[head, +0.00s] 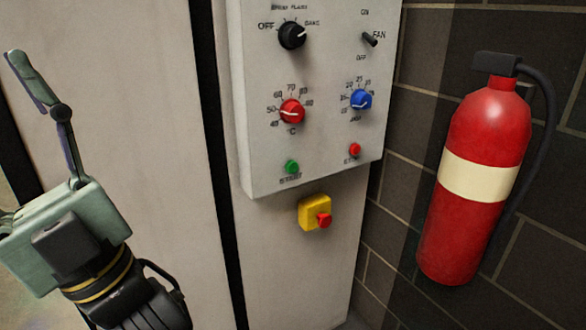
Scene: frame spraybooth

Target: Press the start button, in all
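The green button (291,167) sits at the lower left of the grey control panel (262,150) in the head view. The label under it is blurred but looks like START. It is fully visible, with nothing in front of it. My gripper (32,82) is at the far left, pointing up, well apart from the panel. I see it from the side, with its fingers lined up, so I cannot tell whether it is open or shut. Nothing shows in it.
A red button (355,150) is right of the green one. Above are a black knob (292,36), red knob (292,112), blue knob (361,99) and fan switch (370,40). A yellow box with red button (313,213) is below. A fire extinguisher (470,190) hangs right.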

